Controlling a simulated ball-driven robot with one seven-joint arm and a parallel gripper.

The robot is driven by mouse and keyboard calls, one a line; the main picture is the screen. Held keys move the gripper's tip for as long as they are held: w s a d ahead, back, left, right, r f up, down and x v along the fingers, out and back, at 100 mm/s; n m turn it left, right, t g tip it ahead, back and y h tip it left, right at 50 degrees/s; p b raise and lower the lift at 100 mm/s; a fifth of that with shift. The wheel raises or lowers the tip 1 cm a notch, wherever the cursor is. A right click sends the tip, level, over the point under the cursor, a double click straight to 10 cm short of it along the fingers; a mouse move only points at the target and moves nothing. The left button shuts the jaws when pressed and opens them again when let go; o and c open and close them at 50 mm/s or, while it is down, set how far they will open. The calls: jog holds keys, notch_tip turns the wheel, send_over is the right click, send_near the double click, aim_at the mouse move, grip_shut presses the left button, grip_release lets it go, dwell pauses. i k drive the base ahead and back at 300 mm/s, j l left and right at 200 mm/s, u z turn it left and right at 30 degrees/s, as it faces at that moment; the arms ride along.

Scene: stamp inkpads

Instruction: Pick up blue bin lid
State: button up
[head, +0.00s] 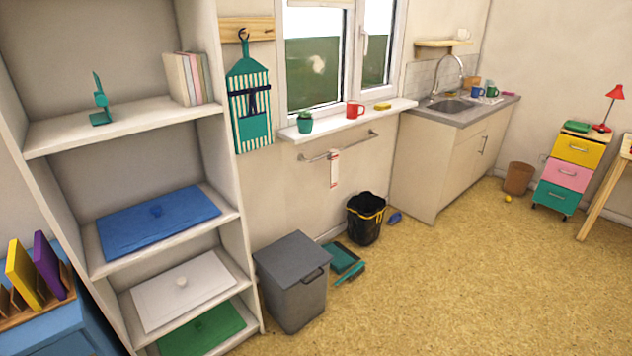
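The blue bin lid (130,231) lies flat on a middle shelf of the white shelving unit at the left in the head view. A white lid (160,295) with a knob lies on the shelf below, and a green lid (203,330) lies on the lowest visible shelf. My gripper is not in view.
The shelving unit's side wall (232,150) bounds the shelves on the right. A grey lidded bin (291,290) stands beside it. A blue cabinet (60,325) with a wooden rack stands at the lower left. The floor (460,290) at right is mostly clear.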

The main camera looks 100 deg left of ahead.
aim_at(129, 229)
jog(key=u, duration=3.6)
jog(key=l+u, duration=0.15)
jog(key=u, duration=0.3)
jog(key=l+u, duration=0.1)
jog(key=u, duration=0.35)
